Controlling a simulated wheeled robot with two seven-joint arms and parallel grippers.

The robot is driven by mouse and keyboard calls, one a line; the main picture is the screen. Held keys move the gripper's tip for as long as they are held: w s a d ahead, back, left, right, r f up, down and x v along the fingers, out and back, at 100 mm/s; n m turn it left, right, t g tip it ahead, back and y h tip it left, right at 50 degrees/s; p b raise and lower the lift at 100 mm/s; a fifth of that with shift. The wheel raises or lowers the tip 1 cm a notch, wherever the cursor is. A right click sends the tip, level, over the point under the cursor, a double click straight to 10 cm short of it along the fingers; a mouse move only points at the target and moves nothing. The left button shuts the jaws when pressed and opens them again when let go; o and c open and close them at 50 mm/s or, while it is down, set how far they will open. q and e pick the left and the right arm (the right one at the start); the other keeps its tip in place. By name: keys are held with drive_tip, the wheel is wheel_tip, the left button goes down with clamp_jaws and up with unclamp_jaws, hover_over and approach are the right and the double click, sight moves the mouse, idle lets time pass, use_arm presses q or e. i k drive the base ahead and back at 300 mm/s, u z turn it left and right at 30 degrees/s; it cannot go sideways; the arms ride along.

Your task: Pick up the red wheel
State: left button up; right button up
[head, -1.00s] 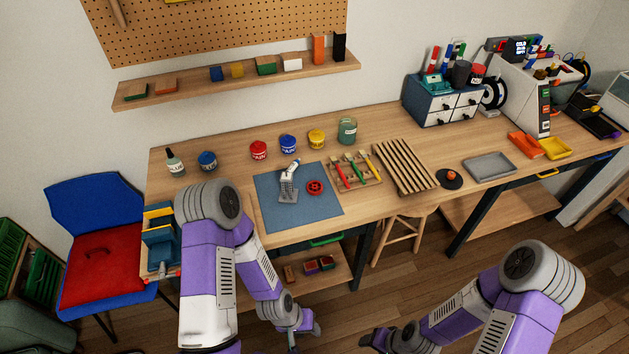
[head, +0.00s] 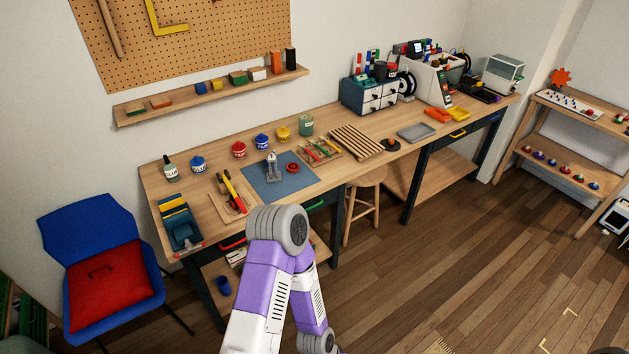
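A small red wheel (head: 293,168) lies flat on the blue mat (head: 283,188) on the workbench. A grey-white figure-like stand (head: 272,168) is on the mat just to its left. One of my arms, which looks like the left, rises from the bottom centre, in front of the bench and apart from the wheel. Its gripper is below the picture's edge. My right gripper is out of view.
Paint jars (head: 262,142) stand behind the mat. A brush tray (head: 317,152) and slatted rack (head: 357,142) lie to its right. A wooden stool (head: 361,192) stands by the bench, a blue chair (head: 100,265) at left. Floor at right is largely open.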

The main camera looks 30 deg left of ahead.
sight(293, 165)
drive_tip(key=u, duration=0.65)
drive_tip(key=i, duration=0.6)
drive_tip(key=u, duration=0.7)
drive_tip(key=i, duration=0.95)
drive_tip(key=z, duration=0.3)
